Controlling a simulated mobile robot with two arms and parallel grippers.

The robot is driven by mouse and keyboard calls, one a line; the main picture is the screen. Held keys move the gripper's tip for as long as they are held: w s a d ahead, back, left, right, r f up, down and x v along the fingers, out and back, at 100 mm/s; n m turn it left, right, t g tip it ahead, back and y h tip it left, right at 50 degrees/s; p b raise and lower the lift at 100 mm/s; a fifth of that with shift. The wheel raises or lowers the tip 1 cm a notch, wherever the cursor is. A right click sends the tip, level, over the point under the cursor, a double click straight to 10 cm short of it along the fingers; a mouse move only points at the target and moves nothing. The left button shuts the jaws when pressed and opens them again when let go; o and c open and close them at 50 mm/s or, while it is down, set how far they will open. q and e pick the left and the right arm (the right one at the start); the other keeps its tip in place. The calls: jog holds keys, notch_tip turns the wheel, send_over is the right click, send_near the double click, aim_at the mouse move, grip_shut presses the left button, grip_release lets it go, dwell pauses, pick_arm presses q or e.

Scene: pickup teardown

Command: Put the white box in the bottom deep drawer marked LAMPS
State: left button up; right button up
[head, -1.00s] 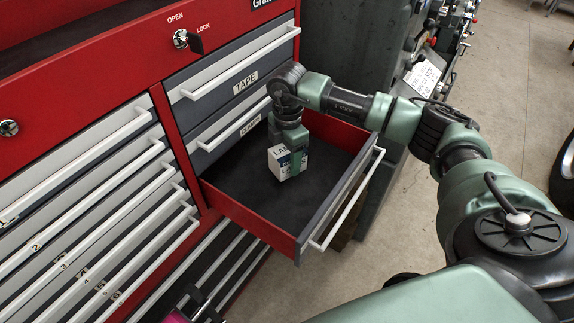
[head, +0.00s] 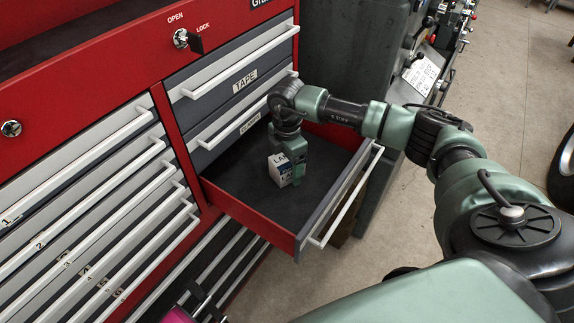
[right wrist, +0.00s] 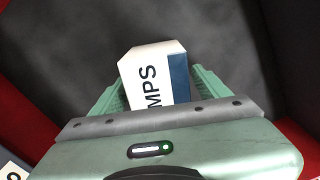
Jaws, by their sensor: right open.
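My right gripper (head: 296,168) reaches down into the drawer at the box. In the right wrist view the box (right wrist: 150,72) shows the letters "MPS" and lies between the two open green fingers (right wrist: 155,88). The box's lower part is hidden by the gripper. The drawer's front label is not visible from here. My left gripper is not in view.
Shut drawers marked TAPE (head: 236,84) and a second label (head: 228,128) sit directly above the open drawer, close to my right wrist. Numbered shallow drawers (head: 90,205) are shut at the left. Open floor (head: 400,220) lies right of the drawer.

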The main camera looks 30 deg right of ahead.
jog(key=shift+r, duration=0.15)
notch_tip(320, 180, up, 11)
jog(key=shift+r+b, duration=0.1)
jog(key=shift+b, duration=1)
jog(key=shift+r, duration=0.4)
